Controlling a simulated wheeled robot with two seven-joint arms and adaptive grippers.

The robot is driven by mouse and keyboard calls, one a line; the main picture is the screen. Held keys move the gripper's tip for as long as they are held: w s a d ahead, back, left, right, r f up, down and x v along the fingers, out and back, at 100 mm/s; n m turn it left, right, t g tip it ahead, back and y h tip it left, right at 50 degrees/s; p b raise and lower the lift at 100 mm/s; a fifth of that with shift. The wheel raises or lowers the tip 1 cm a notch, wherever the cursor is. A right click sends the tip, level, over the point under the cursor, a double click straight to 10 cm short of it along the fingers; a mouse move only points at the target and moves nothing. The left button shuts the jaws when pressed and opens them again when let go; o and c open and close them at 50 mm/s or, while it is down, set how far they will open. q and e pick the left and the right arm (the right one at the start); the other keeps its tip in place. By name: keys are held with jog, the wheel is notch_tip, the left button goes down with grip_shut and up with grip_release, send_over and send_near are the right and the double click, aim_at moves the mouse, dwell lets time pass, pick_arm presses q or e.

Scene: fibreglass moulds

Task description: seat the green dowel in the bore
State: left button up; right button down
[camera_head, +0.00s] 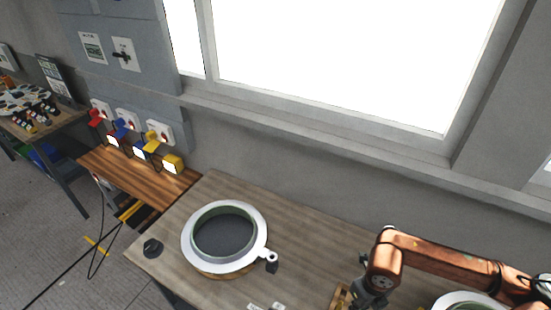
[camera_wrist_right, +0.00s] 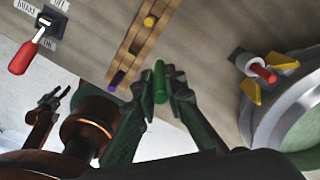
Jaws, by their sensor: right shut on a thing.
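The green dowel (camera_wrist_right: 159,82) is upright in the right wrist view, between the two dark fingertips of my right gripper (camera_wrist_right: 161,90), which is shut on it. In the head view this gripper (camera_head: 368,293) is partly hidden by its own copper arm, and the dowel cannot be made out. A left ring mould (camera_head: 190,247) has a small round lug (camera_head: 271,258) on its right side. I cannot tell whether that lug holds the bore. A dark two-pronged end (camera_wrist_right: 48,102) on copper links, apparently my left gripper, shows at left in the wrist view; its opening is unclear.
A wooden rack (camera_wrist_right: 143,33) holds a yellow dowel (camera_wrist_right: 150,21) and a purple one (camera_wrist_right: 117,77). A second ring mould (camera_wrist_right: 270,125) with a red pin (camera_wrist_right: 262,71) and yellow pieces is at right. A red-handled lever (camera_wrist_right: 24,57) is at left.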

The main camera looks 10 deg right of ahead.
jog(key=w+a+r+n, duration=0.1)
jog(key=w+a+n, duration=0.2)
jog(key=n, duration=0.8)
jog(key=w+a+r+n+b, duration=0.1)
jog(key=w+a+n, duration=0.3)
jog(key=n, duration=0.8)
jog(key=w+a+r+n, duration=0.1)
jog(key=w+a+n, duration=0.2)
jog(key=w+n, duration=0.3)
jog(key=n, duration=0.5)
jog(key=shift+a+r, duration=0.15)
